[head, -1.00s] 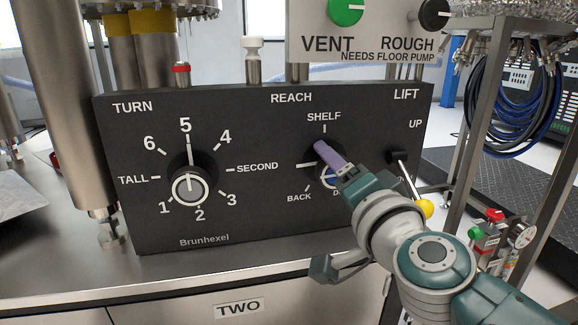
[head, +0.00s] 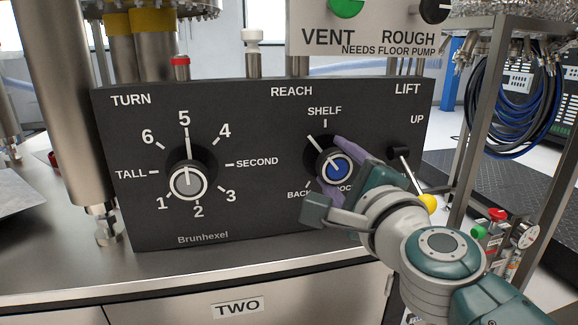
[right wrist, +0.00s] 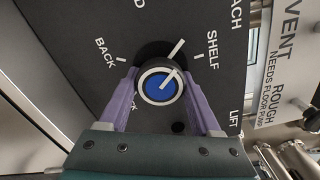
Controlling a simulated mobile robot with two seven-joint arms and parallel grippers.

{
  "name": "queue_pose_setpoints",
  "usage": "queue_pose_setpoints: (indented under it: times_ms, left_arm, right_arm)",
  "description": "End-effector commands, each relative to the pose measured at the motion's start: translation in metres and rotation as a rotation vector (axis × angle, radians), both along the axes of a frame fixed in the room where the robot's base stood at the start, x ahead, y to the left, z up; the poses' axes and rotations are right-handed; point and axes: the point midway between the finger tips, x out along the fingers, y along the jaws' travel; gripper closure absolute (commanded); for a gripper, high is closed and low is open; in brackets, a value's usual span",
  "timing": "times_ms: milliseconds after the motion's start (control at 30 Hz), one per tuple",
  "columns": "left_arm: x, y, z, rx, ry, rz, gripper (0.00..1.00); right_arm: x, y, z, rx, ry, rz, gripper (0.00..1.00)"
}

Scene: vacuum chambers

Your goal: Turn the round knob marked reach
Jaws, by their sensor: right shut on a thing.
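The reach knob (head: 338,168) is round and black, with a blue, white-ringed cap, on the black panel (head: 260,220) under the label REACH. Its white pointer line points up and left, between the BACK and SHELF marks and nearer SHELF. My right gripper (head: 335,164) is shut on it, one purple finger on each side. In the right wrist view the knob (right wrist: 161,82) sits between the fingers (right wrist: 158,92), its pointer between BACK and SHELF. The gripper partly hides the lower label. My left gripper is not in view.
The turn knob (head: 188,182) is on the panel's left, pointing at 5. The lift lever (head: 402,160) with its yellow ball (head: 428,202) is close right of my gripper. The vent and rough panel (head: 360,35) overhangs above. Steel bench (head: 70,265) lies in front.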

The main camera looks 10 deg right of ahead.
Motion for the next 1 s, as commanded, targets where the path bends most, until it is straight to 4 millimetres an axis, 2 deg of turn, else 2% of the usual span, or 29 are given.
queue_pose_setpoints:
  times_ms: [500,700,1000]
  left_arm:
    - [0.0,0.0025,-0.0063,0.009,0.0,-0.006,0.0]
    - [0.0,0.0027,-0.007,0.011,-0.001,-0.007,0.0]
    - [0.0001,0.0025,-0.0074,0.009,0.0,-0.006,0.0]
  right_arm:
    - [-0.0002,0.0013,-0.0029,0.444,0.016,-0.002,0.91]
    - [-0.0003,0.0016,-0.0031,0.55,0.02,0.0,0.91]
    - [-0.0003,0.0017,-0.0033,0.621,0.022,-0.002,0.91]
